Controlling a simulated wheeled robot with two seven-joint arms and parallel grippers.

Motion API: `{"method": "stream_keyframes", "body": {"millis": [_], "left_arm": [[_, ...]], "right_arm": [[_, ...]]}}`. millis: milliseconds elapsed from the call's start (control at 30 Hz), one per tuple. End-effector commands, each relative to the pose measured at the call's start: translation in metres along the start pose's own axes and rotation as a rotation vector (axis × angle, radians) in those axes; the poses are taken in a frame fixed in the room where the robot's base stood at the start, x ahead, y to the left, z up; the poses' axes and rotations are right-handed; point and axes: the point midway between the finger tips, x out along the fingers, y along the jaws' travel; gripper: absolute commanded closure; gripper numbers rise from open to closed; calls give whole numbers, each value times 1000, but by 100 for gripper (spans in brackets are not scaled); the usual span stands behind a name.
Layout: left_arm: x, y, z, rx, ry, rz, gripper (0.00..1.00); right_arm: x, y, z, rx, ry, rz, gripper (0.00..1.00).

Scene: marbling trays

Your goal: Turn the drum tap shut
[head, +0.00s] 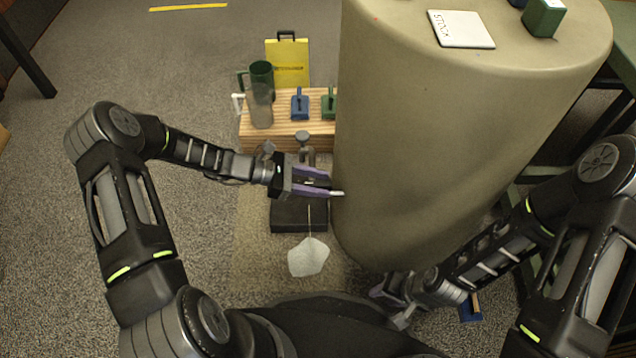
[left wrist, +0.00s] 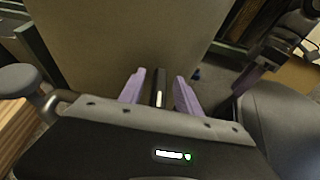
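The drum (head: 430,130) is a large beige cylinder. My left gripper (head: 335,187) has its lilac fingers at the drum's left side. In the left wrist view a dark bar with a pale end, seemingly the tap's lever (left wrist: 160,90), stands between the fingers (left wrist: 160,85), with a gap on each side. The pale tip also shows by the fingers in the head view. The tap's body is mostly hidden. A thin pale stream runs down below the gripper to a whitish puddle (head: 308,258). My right gripper (head: 392,290) is low beside the drum, its fingers unclear.
A grey round knob on a stem (head: 303,137) stands just behind my left gripper. A black block (head: 290,217) lies below it. A wooden crate (head: 285,140) behind bears a green jug and blue and green tools. A white card (head: 461,29) lies on the drum.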

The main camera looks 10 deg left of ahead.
Motion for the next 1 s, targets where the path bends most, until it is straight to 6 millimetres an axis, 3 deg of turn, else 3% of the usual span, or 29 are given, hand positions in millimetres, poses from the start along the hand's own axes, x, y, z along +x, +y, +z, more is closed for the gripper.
{"method": "stream_keyframes", "body": {"millis": [133,600,1000], "left_arm": [[0,0,0,0,0,0,62],[0,0,0,1,0,0,100],[-1,0,0,0,0,2,100]], "right_arm": [[0,0,0,0,0,0,64],[0,0,0,0,0,0,64],[-1,0,0,0,0,0,64]]}}
